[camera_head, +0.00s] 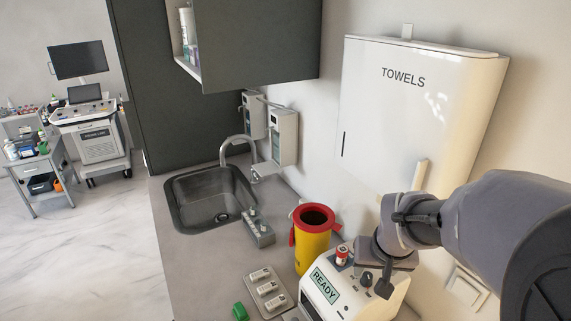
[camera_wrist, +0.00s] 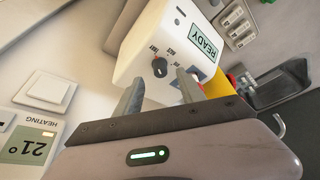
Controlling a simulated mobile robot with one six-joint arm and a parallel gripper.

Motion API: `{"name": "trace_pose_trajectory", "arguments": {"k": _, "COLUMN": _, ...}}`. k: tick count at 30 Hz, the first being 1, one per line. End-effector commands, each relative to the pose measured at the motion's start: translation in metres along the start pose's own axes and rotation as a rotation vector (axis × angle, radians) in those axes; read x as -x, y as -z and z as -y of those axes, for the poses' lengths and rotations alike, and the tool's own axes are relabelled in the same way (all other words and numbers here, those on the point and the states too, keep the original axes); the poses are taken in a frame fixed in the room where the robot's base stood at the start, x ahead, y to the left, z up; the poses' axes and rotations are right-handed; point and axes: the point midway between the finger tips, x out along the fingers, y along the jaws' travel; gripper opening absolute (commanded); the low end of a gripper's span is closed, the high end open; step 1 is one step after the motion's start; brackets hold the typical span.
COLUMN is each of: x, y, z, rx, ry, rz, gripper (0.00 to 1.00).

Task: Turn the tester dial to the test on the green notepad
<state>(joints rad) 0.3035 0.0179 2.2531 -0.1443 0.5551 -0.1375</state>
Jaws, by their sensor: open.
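The tester (camera_head: 350,303) is a white box with a green READY screen (camera_head: 325,285) on the counter in the head view. In the wrist view the tester (camera_wrist: 150,35) fills the upper middle, turned round. Its black dial (camera_wrist: 159,67) has small labels around it, too small to read surely; its setting is unclear. My gripper (camera_wrist: 161,77) is open, its fingers on either side of the dial in the picture; I cannot tell if they touch it. In the head view my gripper hangs over the tester. I cannot make out a green notepad for certain.
A yellow bin with a red rim (camera_head: 313,240) stands behind the tester. A tray of white vials (camera_head: 267,292) and a small green object (camera_head: 240,311) lie left of it. The sink (camera_head: 212,198) is farther back. The towel dispenser (camera_head: 415,120) hangs on the wall above.

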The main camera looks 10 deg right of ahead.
Motion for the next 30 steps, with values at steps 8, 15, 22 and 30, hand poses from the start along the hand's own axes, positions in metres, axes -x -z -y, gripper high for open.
{"name": "trace_pose_trajectory", "arguments": {"k": 8, "x": -0.041, "y": 0.0, "z": 0.0, "rx": 0.0, "ry": 0.0, "rz": -0.001, "gripper": 0.46}}
{"name": "trace_pose_trajectory", "arguments": {"k": 15, "x": -0.045, "y": 0.001, "z": 0.0, "rx": -0.001, "ry": 0.0, "rz": -0.001, "gripper": 0.46}}
{"name": "trace_pose_trajectory", "arguments": {"k": 22, "x": -0.044, "y": 0.001, "z": 0.0, "rx": -0.001, "ry": 0.0, "rz": -0.001, "gripper": 0.21}}
{"name": "trace_pose_trajectory", "arguments": {"k": 30, "x": -0.044, "y": 0.001, "z": 0.0, "rx": -0.002, "ry": 0.0, "rz": -0.001, "gripper": 0.0}}
